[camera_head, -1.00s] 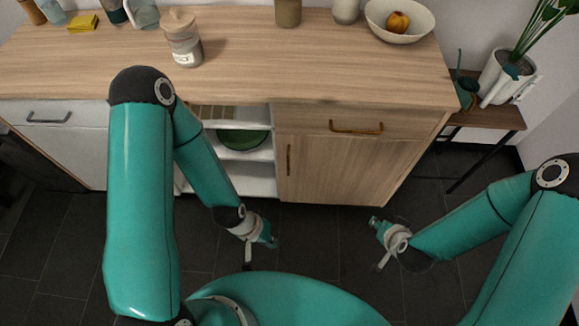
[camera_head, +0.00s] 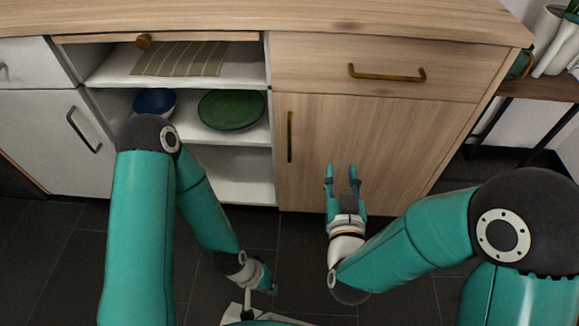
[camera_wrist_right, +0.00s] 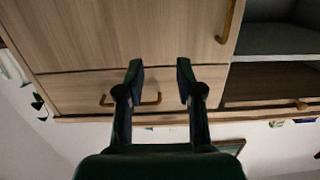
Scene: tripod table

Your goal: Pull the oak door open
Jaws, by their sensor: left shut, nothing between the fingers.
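The oak door (camera_head: 340,140) is shut in the lower right of the cabinet, with an upright brass bar handle (camera_head: 290,137) near its left edge. The right wrist view shows the door (camera_wrist_right: 110,35) and its handle (camera_wrist_right: 230,20) upside down. My right gripper (camera_head: 344,180) points at the door, right of and lower than the handle in the head view, its fingers apart and empty. In the right wrist view the gripper (camera_wrist_right: 158,75) has nothing between its fingers. My left gripper (camera_head: 270,286) is shut and empty, low in front of the open shelves.
An oak drawer with a brass handle (camera_head: 387,73) is above the door. Open shelves to the left hold a green plate (camera_head: 232,110), a blue bowl (camera_head: 154,101) and a striped mat (camera_head: 180,60). A white door (camera_head: 45,130) is further left. A side table (camera_head: 540,87) stands at right.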

